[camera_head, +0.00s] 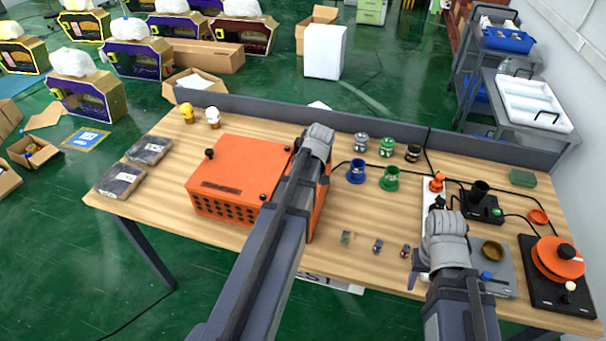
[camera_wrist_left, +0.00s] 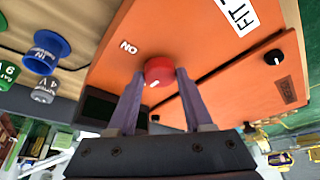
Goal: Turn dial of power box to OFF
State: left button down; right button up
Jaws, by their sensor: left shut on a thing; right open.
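The orange power box (camera_head: 240,165) stands on the wooden table, left of centre in the head view. Its red dial (camera_wrist_left: 158,69) shows in the left wrist view, with a white pointer mark near its lower edge. The white ON label (camera_wrist_left: 128,47) is up and left of the dial; I see no OFF label. My left gripper (camera_wrist_left: 160,76) is shut on the dial, one finger on each side. In the head view my left arm hides the dial and fingers. My right gripper (camera_head: 449,272) is open over the right part of the table, partly hidden by its own wrist.
A blue cup (camera_head: 356,173) and green cup (camera_head: 390,180) stand right of the box, with several small jars behind. A black-based orange device (camera_head: 560,260) sits at the right edge. Two dark packs (camera_head: 121,180) lie at the left. A grey barrier runs along the back.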

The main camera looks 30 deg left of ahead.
dwell(0.4)
pick_arm(q)
jog(key=shift+c, duration=1.5)
grip_release()
jog(key=p+v, duration=0.7)
jog(key=shift+r, duration=0.4)
jog(key=shift+s+d, duration=0.1)
